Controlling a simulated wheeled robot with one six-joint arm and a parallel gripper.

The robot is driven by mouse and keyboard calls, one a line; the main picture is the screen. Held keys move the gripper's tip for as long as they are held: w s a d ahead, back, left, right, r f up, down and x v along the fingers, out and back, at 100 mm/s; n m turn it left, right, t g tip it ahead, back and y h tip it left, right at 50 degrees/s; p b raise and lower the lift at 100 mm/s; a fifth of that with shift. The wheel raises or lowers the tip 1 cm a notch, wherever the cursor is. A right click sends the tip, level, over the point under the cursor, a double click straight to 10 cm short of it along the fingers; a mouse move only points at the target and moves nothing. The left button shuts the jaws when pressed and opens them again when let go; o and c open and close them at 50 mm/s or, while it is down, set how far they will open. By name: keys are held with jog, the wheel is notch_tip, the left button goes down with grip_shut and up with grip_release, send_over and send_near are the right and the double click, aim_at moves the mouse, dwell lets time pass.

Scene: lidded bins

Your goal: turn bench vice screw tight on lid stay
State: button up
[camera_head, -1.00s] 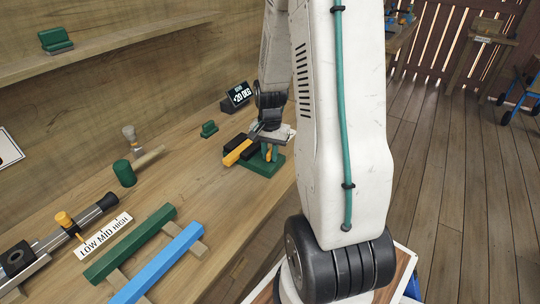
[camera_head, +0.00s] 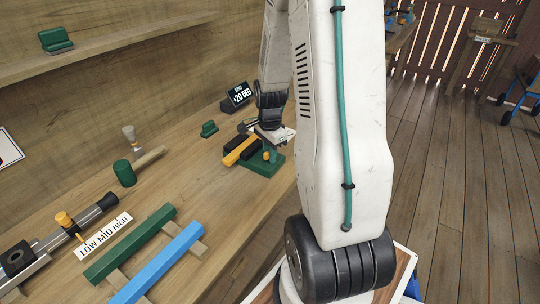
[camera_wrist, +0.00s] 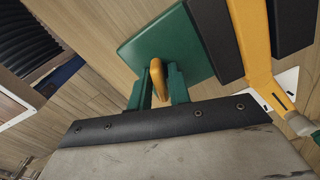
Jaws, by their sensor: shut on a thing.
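The bench vice (camera_head: 268,168) has a green base and stands on the bench near its front edge. Its black jaws (camera_wrist: 292,25) lie on either side of a yellow bar (camera_head: 240,150), seemingly the lid stay, which also shows in the wrist view (camera_wrist: 250,40). My gripper (camera_head: 268,146) is over the right side of the vice. In the wrist view its green fingers (camera_wrist: 160,88) are shut on the orange handle of the vice screw (camera_wrist: 160,72). The handle's lower part and the screw itself are hidden.
A small display (camera_head: 239,95) behind the vice reads about +20 DEG. A green block (camera_head: 209,129) stands to its left. Bench between is clear.

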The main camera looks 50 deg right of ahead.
jog(key=o, duration=0.6)
jog(key=shift+c, duration=0.2)
jog(key=shift+r, duration=2.5)
